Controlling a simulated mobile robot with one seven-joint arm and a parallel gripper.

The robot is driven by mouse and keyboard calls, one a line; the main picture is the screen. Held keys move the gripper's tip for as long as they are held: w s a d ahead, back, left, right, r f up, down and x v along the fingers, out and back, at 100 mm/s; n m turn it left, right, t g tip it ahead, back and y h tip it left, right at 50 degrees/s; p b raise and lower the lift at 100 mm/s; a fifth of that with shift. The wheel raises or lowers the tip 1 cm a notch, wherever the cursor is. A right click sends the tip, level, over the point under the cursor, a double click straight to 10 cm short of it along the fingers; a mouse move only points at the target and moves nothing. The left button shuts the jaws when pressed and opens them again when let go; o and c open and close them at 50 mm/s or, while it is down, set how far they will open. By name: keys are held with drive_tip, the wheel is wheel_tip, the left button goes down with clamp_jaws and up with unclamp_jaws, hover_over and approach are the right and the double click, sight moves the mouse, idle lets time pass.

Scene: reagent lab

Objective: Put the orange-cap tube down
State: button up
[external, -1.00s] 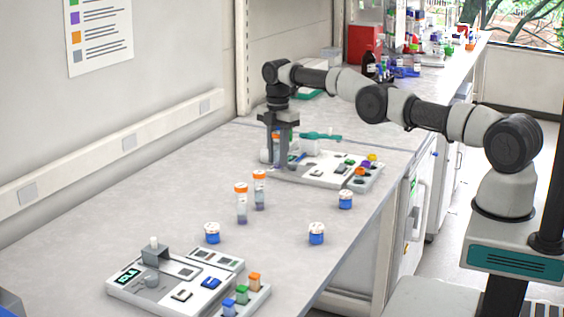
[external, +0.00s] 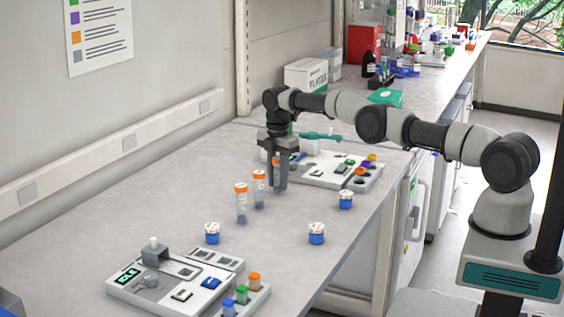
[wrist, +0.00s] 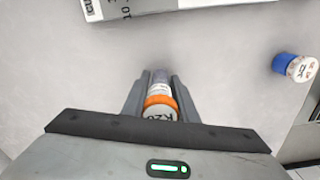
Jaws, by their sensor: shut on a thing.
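My gripper (external: 277,178) points straight down and is shut on an orange-cap tube (external: 276,164), held upright between the fingers. The tube also shows in the wrist view (wrist: 160,106), its cap between my fingers (wrist: 160,95). Its lower end is low over the bench; I cannot tell whether it touches. Two other orange-cap tubes stand upright to the left, one close by (external: 259,190) and one farther left (external: 241,204).
A white device with coloured caps (external: 327,168) sits just behind and right of my gripper. Blue jars stand at the right (external: 345,200), front (external: 317,233) and left (external: 212,233). Another device (external: 165,285) is in the foreground. Bare bench (external: 150,210) lies left.

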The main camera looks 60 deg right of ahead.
drive_tip(key=o, duration=1)
drive_tip(key=shift+f, duration=0.1)
drive_tip(key=shift+o, duration=0.2)
